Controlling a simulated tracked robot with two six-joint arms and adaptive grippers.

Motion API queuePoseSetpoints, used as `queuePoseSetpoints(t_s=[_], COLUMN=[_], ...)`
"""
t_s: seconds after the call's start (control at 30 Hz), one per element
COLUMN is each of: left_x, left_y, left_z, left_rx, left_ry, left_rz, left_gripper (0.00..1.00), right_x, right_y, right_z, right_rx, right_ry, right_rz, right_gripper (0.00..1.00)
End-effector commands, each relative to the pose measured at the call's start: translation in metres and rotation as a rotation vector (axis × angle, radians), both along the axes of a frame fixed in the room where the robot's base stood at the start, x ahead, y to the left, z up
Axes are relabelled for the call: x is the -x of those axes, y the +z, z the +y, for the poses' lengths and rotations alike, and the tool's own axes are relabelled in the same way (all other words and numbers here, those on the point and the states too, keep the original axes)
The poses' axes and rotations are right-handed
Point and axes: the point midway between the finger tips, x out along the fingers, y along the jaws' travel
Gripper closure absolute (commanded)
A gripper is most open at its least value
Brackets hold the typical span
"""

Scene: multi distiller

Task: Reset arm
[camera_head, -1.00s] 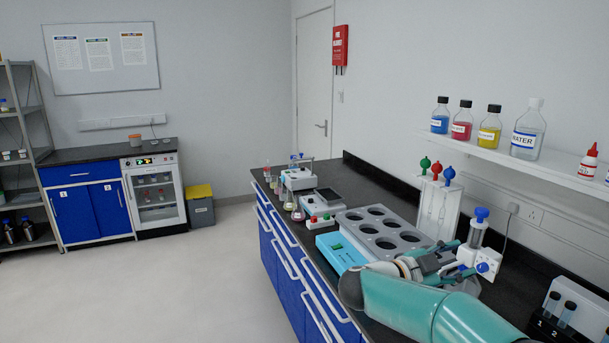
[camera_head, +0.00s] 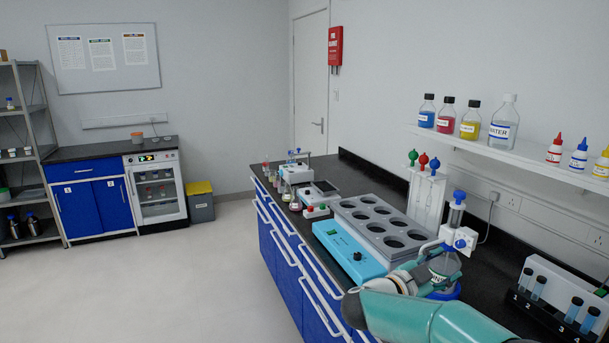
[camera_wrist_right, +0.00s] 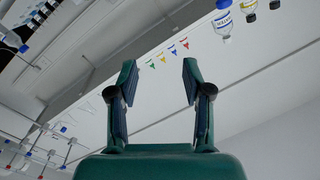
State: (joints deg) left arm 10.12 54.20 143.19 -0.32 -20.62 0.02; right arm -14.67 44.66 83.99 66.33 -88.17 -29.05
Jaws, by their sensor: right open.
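My right arm (camera_head: 430,318) comes in from the bottom right of the head view, over the near end of the black bench. Its right gripper (camera_head: 430,269) appears in front of the dispenser bottle (camera_head: 445,264), which it partly hides; I cannot tell whether they touch. In the right wrist view the right gripper (camera_wrist_right: 158,82) is open, with two separated green fingers with dark pads and nothing between them. My left gripper is not in view.
A grey block with round wells (camera_head: 383,226) and a blue-fronted unit (camera_head: 347,250) stand beside the gripper. A pipette stand (camera_head: 426,196) is behind. A tube rack (camera_head: 553,302) is right of the arm. Bottles stand on the wall shelf (camera_head: 530,160). The floor at left is clear.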

Motion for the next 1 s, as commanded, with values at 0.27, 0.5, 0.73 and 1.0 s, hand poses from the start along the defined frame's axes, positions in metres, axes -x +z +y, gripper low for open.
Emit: queuePoseSetpoints(t_s=[0.27, 0.5, 0.73, 1.0], left_x=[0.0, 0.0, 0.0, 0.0], left_y=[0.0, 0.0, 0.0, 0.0], left_z=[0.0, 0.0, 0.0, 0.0], left_rx=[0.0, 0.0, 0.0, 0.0], left_ry=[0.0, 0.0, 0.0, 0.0], left_rz=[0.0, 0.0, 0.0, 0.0], left_gripper=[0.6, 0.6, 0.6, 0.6], right_x=[-0.025, -0.013, 0.072, 0.225], right_y=[-0.082, -0.201, -0.333, -0.419], right_z=[0.016, 0.05, 0.097, 0.144], right_rx=[0.03, -0.038, -0.239, -0.539], right_ry=[0.276, 0.603, 0.935, 1.206], right_rz=[0.145, 0.386, 0.718, 1.085], right_gripper=[0.5, 0.5, 0.5, 0.5])
